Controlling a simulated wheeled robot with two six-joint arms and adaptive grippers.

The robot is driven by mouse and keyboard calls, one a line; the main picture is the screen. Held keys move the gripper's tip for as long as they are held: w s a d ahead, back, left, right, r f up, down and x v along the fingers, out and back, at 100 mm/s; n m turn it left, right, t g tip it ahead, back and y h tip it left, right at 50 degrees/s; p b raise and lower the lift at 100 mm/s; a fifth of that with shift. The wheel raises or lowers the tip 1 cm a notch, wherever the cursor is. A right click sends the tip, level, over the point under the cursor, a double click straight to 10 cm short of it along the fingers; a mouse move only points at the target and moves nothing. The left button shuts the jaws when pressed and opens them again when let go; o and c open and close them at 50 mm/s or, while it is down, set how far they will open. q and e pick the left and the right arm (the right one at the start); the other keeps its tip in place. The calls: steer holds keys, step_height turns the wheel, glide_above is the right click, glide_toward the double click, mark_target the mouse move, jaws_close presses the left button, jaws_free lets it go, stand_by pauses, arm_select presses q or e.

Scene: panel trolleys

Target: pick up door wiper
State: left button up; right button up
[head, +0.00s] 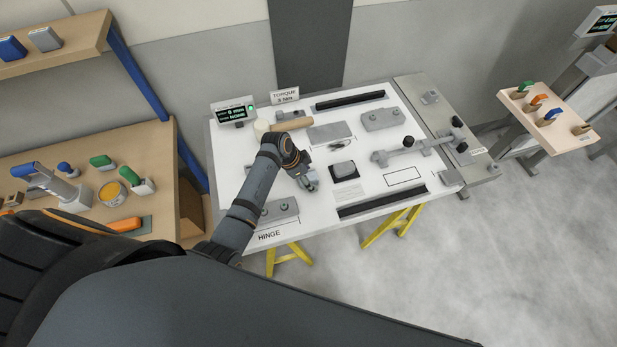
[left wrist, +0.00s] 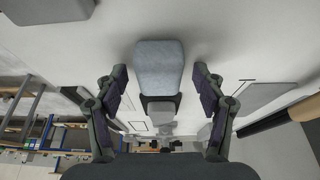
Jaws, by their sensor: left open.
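My left gripper (head: 311,184) is just left of the block in the head view. In the left wrist view its two fingers (left wrist: 160,74) stand apart, one on each side of the block, with gaps visible. It is open and holds nothing. Whether the fingertips reach down to the block's height I cannot tell. My right gripper is not seen.
The panel (head: 262,166) rests on yellow trestles. Hinge plates, two black strips (head: 383,201) and a mallet (head: 285,125) lie on it. A grey bar with a handle (head: 410,147) is at right. A wooden bench (head: 150,165) with tools stands at left.

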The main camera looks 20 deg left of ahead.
mark_target(311, 176)
arm_select(q)
steer(key=shift+s, duration=0.1)
steer(key=c, duration=1.1)
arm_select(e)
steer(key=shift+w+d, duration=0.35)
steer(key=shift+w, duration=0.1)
arm_select(q)
steer(key=shift+r, duration=0.1)
steer(key=shift+c, duration=0.2)
steer(key=shift+r, duration=0.25)
steer(key=b+v, duration=0.1)
steer(key=v, duration=0.2)
steer(key=shift+d+b, duration=0.3)
steer(key=shift+b, duration=0.1)
steer(key=s+a+r+b, duration=0.2)
steer(key=s+a+r, duration=0.1)
steer(key=s+r, duration=0.6)
steer(key=shift+s+a+r, duration=0.3)
steer(key=shift+s+a, duration=0.05)
steer(key=shift+s, duration=1.55)
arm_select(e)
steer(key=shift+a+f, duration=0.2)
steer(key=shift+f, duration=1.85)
